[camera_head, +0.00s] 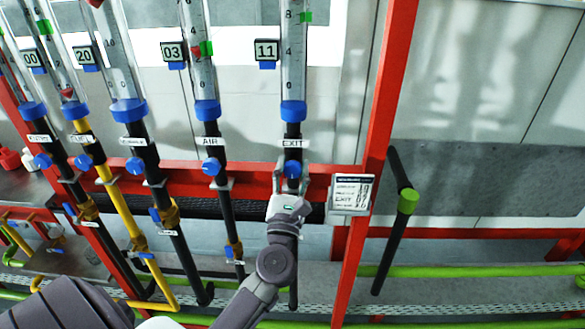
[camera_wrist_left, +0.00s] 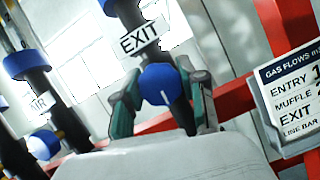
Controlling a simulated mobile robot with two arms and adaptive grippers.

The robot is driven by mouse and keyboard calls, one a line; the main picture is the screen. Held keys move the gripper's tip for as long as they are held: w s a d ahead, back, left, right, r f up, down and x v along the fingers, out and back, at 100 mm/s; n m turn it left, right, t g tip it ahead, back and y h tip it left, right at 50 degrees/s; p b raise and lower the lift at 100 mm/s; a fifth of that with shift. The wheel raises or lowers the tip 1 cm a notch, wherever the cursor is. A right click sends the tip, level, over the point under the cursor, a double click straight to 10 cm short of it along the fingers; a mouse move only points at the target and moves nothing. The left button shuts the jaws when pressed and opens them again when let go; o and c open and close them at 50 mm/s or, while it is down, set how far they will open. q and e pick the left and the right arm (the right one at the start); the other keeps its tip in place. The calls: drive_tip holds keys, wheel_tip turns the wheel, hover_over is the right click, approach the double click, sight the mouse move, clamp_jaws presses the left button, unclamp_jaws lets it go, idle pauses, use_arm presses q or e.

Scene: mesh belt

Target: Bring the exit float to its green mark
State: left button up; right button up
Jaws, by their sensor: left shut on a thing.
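The EXIT tube (camera_head: 293,60) is a clear upright tube with a blue collar at its foot. Its green mark (camera_head: 305,17) sits near the top edge of the head view. I see no float in the visible part of this tube; its top is cut off. The display beside it (camera_head: 266,51) reads 11. The blue EXIT knob (camera_head: 292,168) is below the EXIT label; it also shows in the left wrist view (camera_wrist_left: 160,84). My left gripper (camera_head: 291,181) is shut on this knob, one finger on each side. My right gripper is not in view.
The AIR tube (camera_head: 204,60) and its blue knob (camera_head: 211,167) stand to the left, with several more tubes beyond. A gas flows card (camera_head: 351,194) hangs close on the right, by a red post (camera_head: 378,120). A black lever with green collar (camera_head: 407,200) is further right.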

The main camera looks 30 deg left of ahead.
use_arm(q)
drive_tip(key=m+h+p, duration=0.2)
drive_tip(key=m+p, duration=0.2)
drive_tip(key=m+h+p, duration=0.2)
drive_tip(key=m+p, duration=0.1)
drive_tip(key=m, duration=0.1)
drive_tip(key=shift+r+m+p, duration=0.2)
drive_tip(key=shift+m+p, duration=0.15)
drive_tip(key=shift+m, duration=0.05)
drive_tip(key=shift+f+m+h+p, duration=0.25)
drive_tip(key=shift+m+h+p, duration=0.55)
drive_tip(key=shift+m+p, duration=0.6)
drive_tip(key=o, duration=1.2)
drive_tip(key=shift+c, duration=0.2)
drive_tip(key=v, duration=1.2)
drive_tip(key=shift+d, duration=0.1)
